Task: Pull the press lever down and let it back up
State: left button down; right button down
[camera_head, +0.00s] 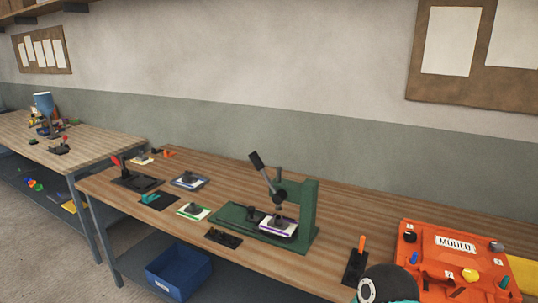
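A green bench press (308,212) stands on the wooden workbench, right of the picture's middle. Its press lever (262,171) has a black grip and a grey rod; it is raised and tilts up to the left from the press's dark pivot. Under the press head, a small white plate with a purple edge (278,228) lies on the green base, with dark parts on and beside it. Neither gripper shows. A dark rounded part of one of my arms cuts in at the bottom edge, right of the middle, well away from the lever.
Left of the press lie small fixtures and plates, a red-handled clamp (128,174) and a teal piece (150,198). An orange-handled tool (358,258) and an orange mould board (455,255) are to the right. A blue bin (180,272) sits below the bench.

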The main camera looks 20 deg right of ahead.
aim_at(278, 197)
jog(key=i, duration=0.85)
jog(key=u, duration=0.05)
